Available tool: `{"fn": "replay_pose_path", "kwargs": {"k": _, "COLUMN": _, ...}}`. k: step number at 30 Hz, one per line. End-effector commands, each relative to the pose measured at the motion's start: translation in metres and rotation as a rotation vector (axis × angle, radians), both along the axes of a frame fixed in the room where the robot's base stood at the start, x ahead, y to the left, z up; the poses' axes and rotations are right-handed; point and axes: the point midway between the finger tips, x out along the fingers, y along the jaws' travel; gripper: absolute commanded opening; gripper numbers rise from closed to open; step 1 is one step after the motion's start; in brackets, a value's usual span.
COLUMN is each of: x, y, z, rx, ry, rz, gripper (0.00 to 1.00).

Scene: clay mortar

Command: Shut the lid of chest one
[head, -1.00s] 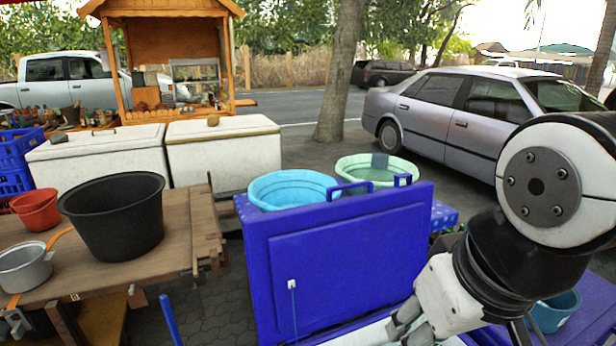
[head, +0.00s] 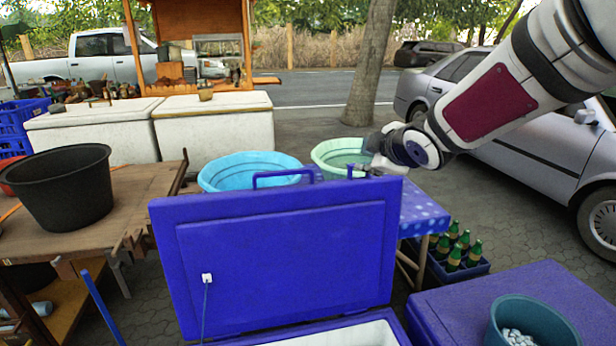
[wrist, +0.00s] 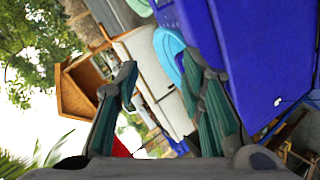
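The blue chest (head: 396,325) stands at the front centre, its white inside showing at the lower edge. Its blue lid (head: 285,265) stands upright, wide open, with a handle on its top edge and a small white catch low on its face. In the wrist view the lid (wrist: 265,60) fills the right side. My gripper (head: 372,162) is at the lid's top right corner, partly hidden and small there. In the wrist view my gripper (wrist: 163,85) has its two fingers spread, with nothing between them; the right finger overlaps the lid's edge. I cannot tell whether it touches.
A second blue chest (head: 545,285) at the right is shut and bears a teal bucket (head: 532,322). A blue basin (head: 250,168) and a green basin (head: 335,152) stand behind the lid. A crate of green bottles (head: 455,262) is beyond. A wooden table (head: 130,205) is at the left.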

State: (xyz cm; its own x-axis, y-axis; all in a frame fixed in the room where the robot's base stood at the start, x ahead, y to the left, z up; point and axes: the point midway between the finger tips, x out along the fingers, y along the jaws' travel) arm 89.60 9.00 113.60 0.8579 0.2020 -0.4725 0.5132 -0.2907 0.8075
Motion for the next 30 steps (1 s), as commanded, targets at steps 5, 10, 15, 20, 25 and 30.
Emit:
{"fn": "replay_pose_path", "kwargs": {"k": 5, "x": 0.055, "y": 0.07, "z": -0.051, "rx": -0.101, "ry": -0.144, "rz": 0.301, "gripper": 0.36}}
{"fn": "replay_pose_path", "kwargs": {"k": 10, "x": 0.072, "y": 0.114, "z": -0.081, "rx": -0.141, "ry": -0.25, "rz": 0.488, "gripper": 0.36}}
{"fn": "replay_pose_path", "kwargs": {"k": 15, "x": 0.076, "y": 0.133, "z": -0.093, "rx": -0.152, "ry": -0.295, "rz": 0.564, "gripper": 0.36}}
{"fn": "replay_pose_path", "kwargs": {"k": 20, "x": 0.087, "y": 0.143, "z": -0.097, "rx": -0.152, "ry": -0.301, "rz": 0.571, "gripper": 0.36}}
{"fn": "replay_pose_path", "kwargs": {"k": 25, "x": 0.109, "y": 0.162, "z": -0.107, "rx": -0.151, "ry": -0.298, "rz": 0.569, "gripper": 0.36}}
{"fn": "replay_pose_path", "kwargs": {"k": 30, "x": 0.134, "y": 0.182, "z": -0.116, "rx": -0.152, "ry": -0.299, "rz": 0.568, "gripper": 0.36}}
